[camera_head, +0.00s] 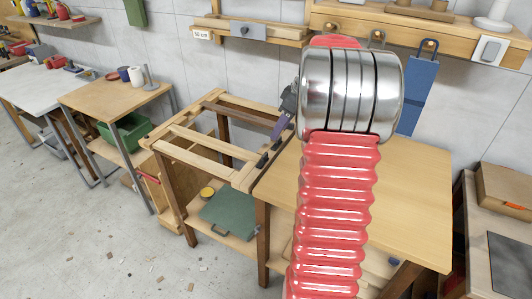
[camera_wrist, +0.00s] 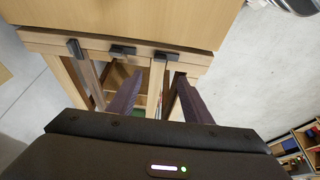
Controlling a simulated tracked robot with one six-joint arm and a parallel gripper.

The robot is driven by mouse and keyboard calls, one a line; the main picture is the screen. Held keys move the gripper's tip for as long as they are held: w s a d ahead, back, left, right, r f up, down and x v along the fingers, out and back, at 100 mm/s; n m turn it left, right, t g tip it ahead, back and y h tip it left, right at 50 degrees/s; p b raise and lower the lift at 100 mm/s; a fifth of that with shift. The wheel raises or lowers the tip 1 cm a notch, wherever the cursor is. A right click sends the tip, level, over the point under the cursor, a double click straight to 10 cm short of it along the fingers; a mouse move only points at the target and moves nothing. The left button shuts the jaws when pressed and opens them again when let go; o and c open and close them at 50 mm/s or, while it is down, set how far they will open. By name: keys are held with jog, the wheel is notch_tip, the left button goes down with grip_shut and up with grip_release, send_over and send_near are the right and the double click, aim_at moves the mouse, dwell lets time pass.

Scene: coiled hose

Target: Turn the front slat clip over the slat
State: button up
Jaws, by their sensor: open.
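A wooden slatted frame (camera_head: 190,155) stands left of the plain bench top, with slats running across it. Small black clips sit along its right-hand rail; the nearest, at the front slat (camera_head: 188,156), is a dark clip (camera_head: 262,161). In the wrist view several dark clips show on the rail, one in the middle (camera_wrist: 122,51) and one at the left (camera_wrist: 75,48). My gripper (camera_head: 282,129) is above the rail, its purple fingers pointing down. In the wrist view the gripper (camera_wrist: 160,74) is open and empty over the frame. Whether it touches a clip I cannot tell.
The bench top (camera_head: 410,175) adjoins the frame on the right. A side table (camera_head: 115,95) stands to the left. My red arm hides part of the bench top.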

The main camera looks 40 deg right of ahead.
aim_at(265, 155)
jog(key=x, duration=1.3)
jog(key=shift+f, duration=0.4)
jog(key=shift+c, duration=0.4)
jog(key=c, duration=0.9)
jog(key=shift+a, duration=0.25)
jog(key=shift+c, duration=0.4)
jog(key=shift+d, duration=0.15)
